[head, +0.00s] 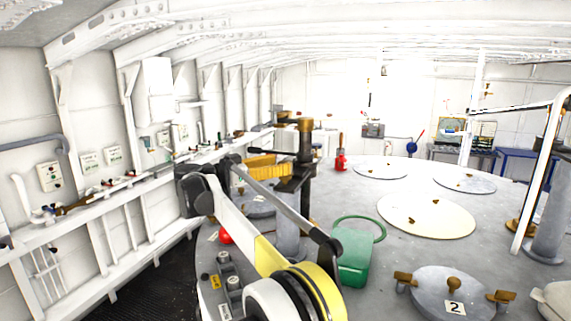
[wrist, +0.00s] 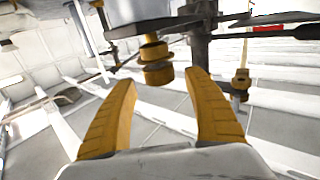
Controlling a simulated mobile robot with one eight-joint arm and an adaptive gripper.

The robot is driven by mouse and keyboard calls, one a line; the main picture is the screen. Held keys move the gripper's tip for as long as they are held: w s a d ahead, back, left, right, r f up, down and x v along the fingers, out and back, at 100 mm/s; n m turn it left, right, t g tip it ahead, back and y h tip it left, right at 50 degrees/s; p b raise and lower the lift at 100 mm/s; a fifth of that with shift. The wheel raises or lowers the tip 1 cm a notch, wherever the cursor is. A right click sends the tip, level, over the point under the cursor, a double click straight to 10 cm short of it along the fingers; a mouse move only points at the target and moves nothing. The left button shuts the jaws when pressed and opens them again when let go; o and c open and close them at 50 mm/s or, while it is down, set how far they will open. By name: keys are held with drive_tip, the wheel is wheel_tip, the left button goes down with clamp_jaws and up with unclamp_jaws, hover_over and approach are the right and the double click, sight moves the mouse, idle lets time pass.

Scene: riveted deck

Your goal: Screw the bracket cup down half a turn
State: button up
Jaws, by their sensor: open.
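The bracket cup, a stepped brass cylinder (wrist: 157,66), shows in the wrist view next to a dark bracket (wrist: 125,31). My gripper (wrist: 161,80) is open and empty. The cup appears between and just beyond its two yellow fingertips, with a visible gap on both sides. In the head view my gripper's yellow fingers (head: 263,165) point right, toward a dark post and bracket (head: 292,180). A brass cap (head: 305,125) tops that post. I cannot tell whether this cap is the same cup.
A smaller brass fitting (wrist: 241,83) hangs right of my fingers in the wrist view. White wall framing runs along the left.

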drive_tip(key=v, duration=0.9)
drive_tip(key=shift+s+a, duration=0.15)
drive_tip(key=shift+a, duration=0.1)
drive_tip(key=shift+r, duration=0.1)
drive_tip(key=w+d+r+n+t+y+b, duration=0.2)
drive_tip(key=w+d+n+t+y, duration=0.1)
drive_tip(key=d+n+t+y, duration=0.15)
drive_tip(key=s+d+f+n+t+y, duration=0.25)
drive_tip(key=s+n+t+y, duration=0.2)
drive_tip(key=s+y, duration=0.3)
drive_tip(key=shift+h, duration=0.4)
drive_tip(key=x, duration=0.3)
drive_tip(key=p+x, duration=0.1)
drive_tip(key=x, duration=0.3)
drive_tip(key=p+x, duration=0.1)
drive_tip(key=x, duration=0.3)
drive_tip(key=shift+s+d+f, duration=0.15)
drive_tip(key=shift+d, duration=0.15)
